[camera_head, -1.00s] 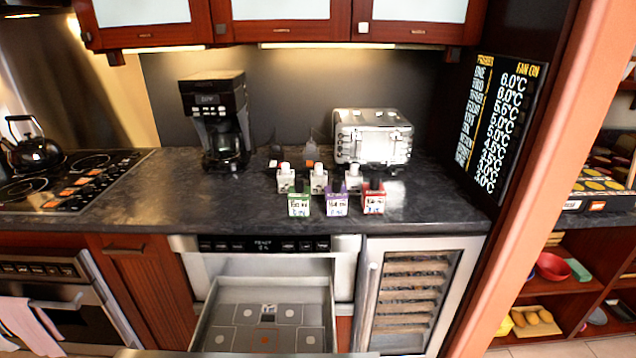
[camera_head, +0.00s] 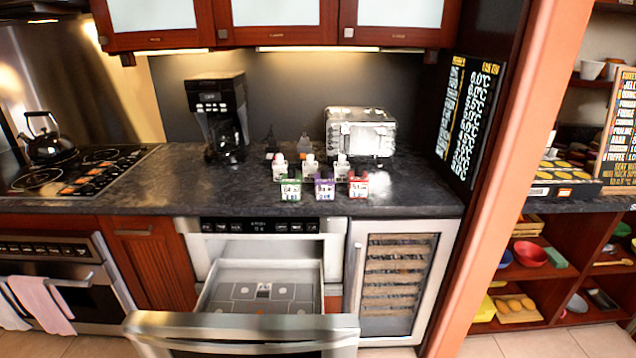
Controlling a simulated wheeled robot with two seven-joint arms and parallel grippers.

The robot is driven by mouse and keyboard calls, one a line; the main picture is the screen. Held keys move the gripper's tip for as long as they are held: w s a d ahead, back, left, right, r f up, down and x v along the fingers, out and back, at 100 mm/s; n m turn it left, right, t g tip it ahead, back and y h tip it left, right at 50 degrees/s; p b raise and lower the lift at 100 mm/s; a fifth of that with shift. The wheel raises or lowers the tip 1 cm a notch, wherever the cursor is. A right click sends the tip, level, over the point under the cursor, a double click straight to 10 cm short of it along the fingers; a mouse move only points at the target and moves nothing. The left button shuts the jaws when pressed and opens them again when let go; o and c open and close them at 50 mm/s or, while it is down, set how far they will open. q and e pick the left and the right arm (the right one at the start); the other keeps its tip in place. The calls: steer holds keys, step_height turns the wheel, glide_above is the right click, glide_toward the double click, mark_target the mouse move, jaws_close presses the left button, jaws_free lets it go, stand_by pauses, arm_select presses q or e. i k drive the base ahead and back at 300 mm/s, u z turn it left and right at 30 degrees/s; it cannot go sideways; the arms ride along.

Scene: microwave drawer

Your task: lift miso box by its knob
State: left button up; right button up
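Three small labelled boxes stand in a front row on the dark countertop: a green box (camera_head: 290,190), a purple box (camera_head: 325,189) and a red box (camera_head: 358,187). Their labels are too small to read, so I cannot tell which is the miso box. Neither of my grippers is in view.
The microwave drawer (camera_head: 240,330) below the counter is pulled open, its tray floor marked with pads. A coffee maker (camera_head: 217,117) and a silver toaster (camera_head: 361,132) stand behind. A kettle (camera_head: 47,138) is on the stove at left. An orange post (camera_head: 505,190) rises at right.

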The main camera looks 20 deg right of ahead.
mark_target(309, 167)
steer(key=k, duration=0.6)
steer(key=z, duration=1.6)
steer(key=i, duration=2.6)
steer(key=u, duration=3)
